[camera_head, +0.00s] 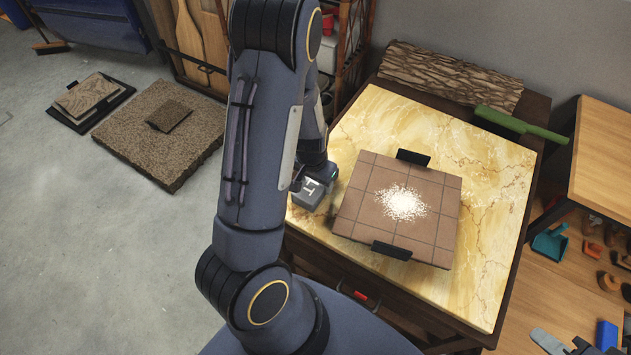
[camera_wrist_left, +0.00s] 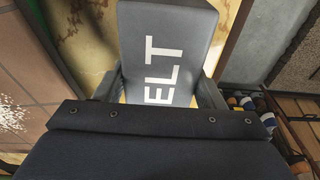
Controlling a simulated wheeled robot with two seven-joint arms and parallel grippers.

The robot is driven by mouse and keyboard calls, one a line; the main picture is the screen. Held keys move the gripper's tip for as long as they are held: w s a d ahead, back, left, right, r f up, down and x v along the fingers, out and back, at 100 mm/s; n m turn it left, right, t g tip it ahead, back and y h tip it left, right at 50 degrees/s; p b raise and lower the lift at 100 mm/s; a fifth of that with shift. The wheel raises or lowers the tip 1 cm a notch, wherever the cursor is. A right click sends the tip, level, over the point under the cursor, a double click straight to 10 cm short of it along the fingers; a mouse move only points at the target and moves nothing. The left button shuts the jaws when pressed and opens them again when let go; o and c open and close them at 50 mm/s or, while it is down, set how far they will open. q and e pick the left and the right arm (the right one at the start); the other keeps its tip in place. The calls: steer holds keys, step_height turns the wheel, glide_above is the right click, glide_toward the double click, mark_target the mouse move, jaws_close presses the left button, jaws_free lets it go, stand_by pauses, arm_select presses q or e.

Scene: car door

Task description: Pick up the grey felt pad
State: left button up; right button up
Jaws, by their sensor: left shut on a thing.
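The grey felt pad (camera_head: 309,193) is a small dark grey block with white lettering, at the left edge of the marble-topped table. It shows large in the left wrist view (camera_wrist_left: 190,25), where the letters "ELT" are readable. My left gripper (camera_head: 318,178) is shut on the pad, with one finger on each side of it, as the left wrist view shows (camera_wrist_left: 160,90). My left arm covers part of the gripper in the head view. I cannot tell whether the pad touches the tabletop.
A brown tiled board (camera_head: 360,205) with white grains and two black clips lies right of the pad. A green-handled tool (camera_head: 520,124) and a bark-like slab (camera_head: 450,76) lie at the table's back. Bare marble (camera_head: 480,280) is free at the right.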

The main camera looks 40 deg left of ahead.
arm_select(q)
step_height(320, 180, up, 3)
steer(key=shift+w+r, duration=0.1)
steer(key=shift+r, duration=0.05)
steer(key=s+d+r+p, duration=0.4)
steer(key=s+d+r, duration=0.3)
steer(key=d, duration=0.5)
step_height(320, 180, up, 2)
steer(key=shift+r+p, duration=0.25)
steer(key=shift+p, duration=0.15)
steer(key=shift+d, duration=0.1)
